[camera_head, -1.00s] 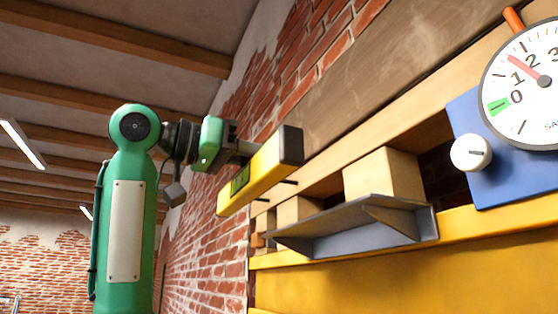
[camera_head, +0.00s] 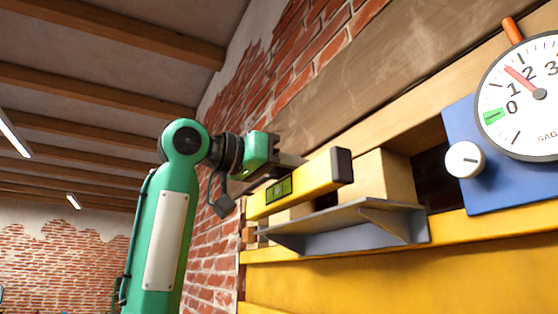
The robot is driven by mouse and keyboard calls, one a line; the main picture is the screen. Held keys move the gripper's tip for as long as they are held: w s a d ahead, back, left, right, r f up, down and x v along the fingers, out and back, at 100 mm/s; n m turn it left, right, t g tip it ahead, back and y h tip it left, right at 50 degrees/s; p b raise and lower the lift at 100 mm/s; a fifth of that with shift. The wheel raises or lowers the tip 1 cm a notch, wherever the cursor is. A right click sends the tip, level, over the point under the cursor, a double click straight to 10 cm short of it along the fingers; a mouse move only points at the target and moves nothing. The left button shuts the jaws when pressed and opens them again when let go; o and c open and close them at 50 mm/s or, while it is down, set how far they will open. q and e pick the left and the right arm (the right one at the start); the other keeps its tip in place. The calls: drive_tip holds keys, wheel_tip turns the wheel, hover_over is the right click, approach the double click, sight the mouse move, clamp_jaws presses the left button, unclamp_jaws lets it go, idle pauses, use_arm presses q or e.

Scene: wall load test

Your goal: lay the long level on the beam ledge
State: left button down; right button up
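The long level (camera_head: 310,186) is yellow with a dark end cap and a green vial window. It is off the wall, held tilted, with its right end higher in the picture. My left gripper (camera_head: 290,166) is shut on the level from behind its upper side. The far finger is partly hidden. In the picture the level overlaps the space just above a grey metal ledge (camera_head: 350,238) with a triangular rib; I see no clear contact. A wooden beam (camera_head: 400,125) runs along the wall above. My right gripper is not in view.
Pale wooden blocks (camera_head: 388,178) stand behind the ledge. A blue panel with a white dial gauge (camera_head: 535,95) and a white knob (camera_head: 464,160) is at right. A yellow beam (camera_head: 400,275) runs below the ledge. Open room lies left of the brick wall.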

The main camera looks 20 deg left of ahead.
use_arm(q)
drive_tip(key=x, duration=0.3)
drive_tip(key=shift+f, duration=0.1)
drive_tip(key=shift+p+x, duration=0.5)
drive_tip(key=shift+x, duration=0.7)
drive_tip(key=shift+w+d+f, duration=0.2)
drive_tip(key=shift+w, duration=0.05)
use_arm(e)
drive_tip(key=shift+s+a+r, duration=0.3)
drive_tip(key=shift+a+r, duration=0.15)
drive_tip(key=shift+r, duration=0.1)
use_arm(q)
drive_tip(key=shift+f, duration=0.1)
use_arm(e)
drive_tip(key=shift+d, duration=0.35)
use_arm(q)
drive_tip(key=shift+f+b, duration=0.55)
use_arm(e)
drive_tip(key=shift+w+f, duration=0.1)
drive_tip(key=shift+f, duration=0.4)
use_arm(q)
drive_tip(key=c, duration=1.2)
unclamp_jaws()
drive_tip(key=shift+o, duration=0.2)
drive_tip(key=shift+s, duration=0.1)
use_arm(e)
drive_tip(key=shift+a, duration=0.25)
